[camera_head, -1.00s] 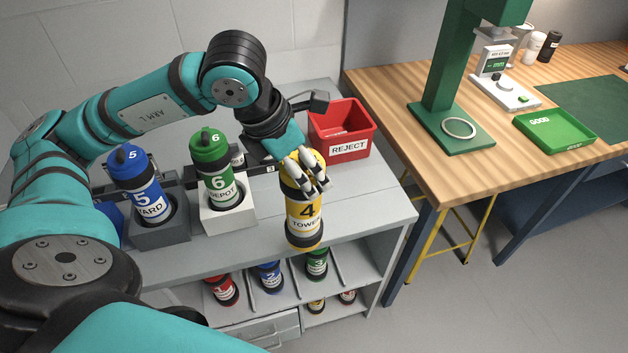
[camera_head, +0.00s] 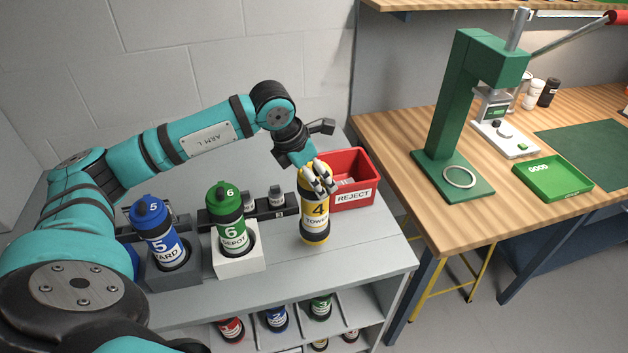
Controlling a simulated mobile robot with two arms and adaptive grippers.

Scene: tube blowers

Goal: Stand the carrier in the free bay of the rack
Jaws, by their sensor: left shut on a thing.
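My left gripper (camera_head: 318,182) is shut on the upper end of a yellow carrier (camera_head: 315,226) marked 4 TOWER. The carrier hangs roughly upright over the grey bench top, to the right of the stands; I cannot tell whether its base touches. A blue carrier (camera_head: 161,243) marked 5 stands in a dark grey holder (camera_head: 175,275). A green carrier (camera_head: 228,225) marked 6 DEPOT stands in a white holder (camera_head: 240,264). Below the top, a red (camera_head: 230,329), a blue (camera_head: 276,318) and a green carrier (camera_head: 320,307) show in bays. A free bay is not clearly visible.
A red REJECT box (camera_head: 357,168) stands just behind and right of the held carrier. The bench top (camera_head: 365,240) is bare to its right. A wooden table (camera_head: 435,215) with a green press (camera_head: 455,120) and a green GOOD tray (camera_head: 552,184) stands further right.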

